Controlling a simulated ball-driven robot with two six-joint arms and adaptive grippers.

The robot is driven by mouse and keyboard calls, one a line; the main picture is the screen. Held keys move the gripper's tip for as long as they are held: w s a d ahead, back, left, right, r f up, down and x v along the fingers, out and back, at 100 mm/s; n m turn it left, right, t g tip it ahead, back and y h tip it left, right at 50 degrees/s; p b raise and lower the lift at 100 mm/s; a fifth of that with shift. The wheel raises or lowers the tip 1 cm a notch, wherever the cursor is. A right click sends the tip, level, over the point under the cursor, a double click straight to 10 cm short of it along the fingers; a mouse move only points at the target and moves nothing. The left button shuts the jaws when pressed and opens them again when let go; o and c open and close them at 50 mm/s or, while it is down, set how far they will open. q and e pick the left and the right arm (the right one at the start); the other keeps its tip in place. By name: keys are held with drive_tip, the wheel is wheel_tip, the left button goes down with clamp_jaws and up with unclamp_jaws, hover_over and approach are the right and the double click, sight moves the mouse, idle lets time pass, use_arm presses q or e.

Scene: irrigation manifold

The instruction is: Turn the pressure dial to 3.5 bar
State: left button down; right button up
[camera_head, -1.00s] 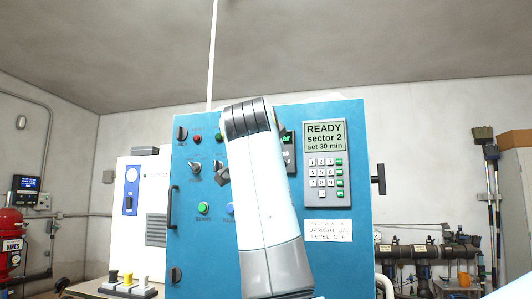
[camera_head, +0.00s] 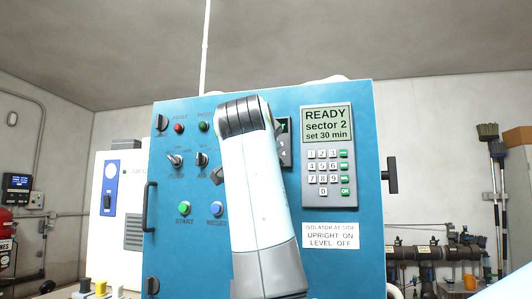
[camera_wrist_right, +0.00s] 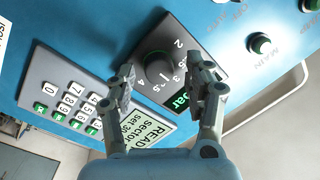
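The pressure dial (camera_wrist_right: 158,68) is a round dark knob on a dark plate, seen in the right wrist view, with scale numbers around it. Its pointer is too small to read. A green-lit display (camera_wrist_right: 182,101) ending in "bar" is beside it, partly covered by a finger. My right gripper (camera_wrist_right: 162,72) is open, with its two fingers apart on either side of the knob; I cannot tell whether they touch it. In the head view, my right arm hides the dial, and only an edge of its dark plate (camera_head: 286,155) shows. My left gripper is not in view.
The blue cabinet (camera_head: 235,92) carries a keypad (camera_head: 326,165) reading "READY sector 2 set 30 min". Left of my arm are switches, lamps, a green START button (camera_head: 184,208) and a blue button (camera_head: 216,209). A dark side handle (camera_head: 391,175) sticks out at right. Pipes (camera_head: 425,253) run behind.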

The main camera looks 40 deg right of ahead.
drive_tip(key=shift+c, duration=1)
drive_tip(key=shift+w+d+f, duration=0.1)
drive_tip(key=shift+c, duration=1.2)
drive_tip(key=c, duration=0.5)
clamp_jaws()
use_arm(q)
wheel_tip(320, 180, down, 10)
drive_tip(key=b, duration=0.9)
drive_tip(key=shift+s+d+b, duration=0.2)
drive_tip(key=shift+b, duration=0.2)
use_arm(e)
drive_tip(key=shift+w+f+m+h, duration=0.1)
drive_tip(key=shift+m+h, duration=0.4)
drive_tip(key=shift+m, duration=4.1)
